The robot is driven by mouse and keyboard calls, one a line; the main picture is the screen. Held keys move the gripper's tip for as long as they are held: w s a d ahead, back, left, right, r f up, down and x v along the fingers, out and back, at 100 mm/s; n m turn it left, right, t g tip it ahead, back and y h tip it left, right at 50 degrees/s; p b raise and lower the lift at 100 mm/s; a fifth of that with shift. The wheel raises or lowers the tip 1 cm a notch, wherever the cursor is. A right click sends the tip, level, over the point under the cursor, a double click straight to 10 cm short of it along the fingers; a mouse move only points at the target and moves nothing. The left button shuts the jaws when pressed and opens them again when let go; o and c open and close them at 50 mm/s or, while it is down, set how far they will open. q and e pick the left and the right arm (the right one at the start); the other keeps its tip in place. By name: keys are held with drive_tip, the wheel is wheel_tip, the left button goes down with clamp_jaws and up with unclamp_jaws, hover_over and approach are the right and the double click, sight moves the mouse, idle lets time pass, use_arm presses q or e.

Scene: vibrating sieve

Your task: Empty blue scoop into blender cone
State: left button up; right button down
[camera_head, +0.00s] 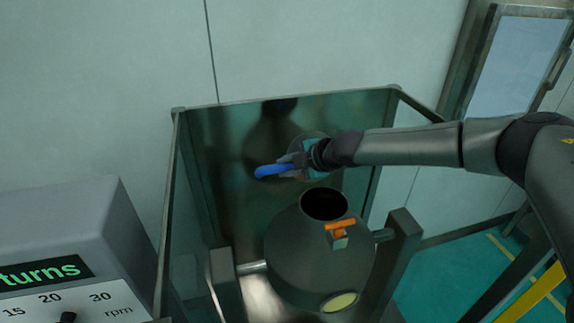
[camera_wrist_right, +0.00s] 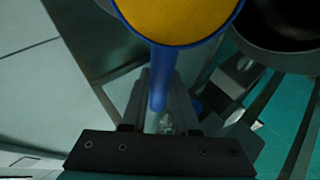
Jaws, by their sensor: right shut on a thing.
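My right gripper (camera_head: 297,160) comes in from the right and is shut on the handle of the blue scoop (camera_head: 272,171). In the right wrist view the scoop (camera_wrist_right: 157,90) is filled with yellow-orange material (camera_wrist_right: 178,18). The scoop is up behind and a little left of the blender cone's dark round opening (camera_head: 324,204). The grey blender cone (camera_head: 300,248) stands with its opening at the top. In the right wrist view the opening (camera_wrist_right: 285,18) lies to the right of the scoop, apart from it. My left gripper is not in view.
An orange clamp handle (camera_head: 340,225) sits beside the opening. A metal frame with a back panel (camera_head: 235,150) surrounds the cone, and a post (camera_head: 402,250) stands to its right. A grey control box (camera_head: 60,240) with a dial is at the left.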

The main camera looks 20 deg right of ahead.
drive_tip(key=shift+s+f+t, duration=0.15)
drive_tip(key=shift+f+t, duration=0.05)
drive_tip(key=shift+t, duration=0.4)
drive_tip(key=shift+t, duration=0.5)
drive_tip(key=shift+f+n, duration=0.1)
drive_tip(key=shift+n, duration=0.2)
drive_tip(key=shift+s+d+t, duration=0.1)
drive_tip(key=shift+t, duration=0.2)
drive_tip(key=b, duration=0.2)
drive_tip(key=shift+f+t+y+b, duration=0.25)
drive_tip(key=shift+t+y+b, duration=0.05)
drive_tip(key=shift+b, duration=0.1)
drive_tip(key=t+b, duration=0.1)
drive_tip(key=b, duration=0.5)
drive_tip(key=shift+s+f+n+b, duration=0.1)
drive_tip(key=shift+n+b, duration=0.2)
drive_tip(key=shift+b, duration=0.05)
drive_tip(key=shift+s+f+n+t+y+b, duration=0.2)
drive_tip(key=shift+t+b, duration=0.55)
drive_tip(key=shift+b, duration=2.1)
drive_tip(key=shift+s+f+n+t+y+b, duration=0.15)
drive_tip(key=shift+n+t+y+b, duration=0.45)
drive_tip(key=shift+b, duration=2.2)
drive_tip(key=shift+s+n+t+b, duration=0.2)
drive_tip(key=shift+t+b, duration=0.75)
drive_tip(key=shift+b, duration=1.9)
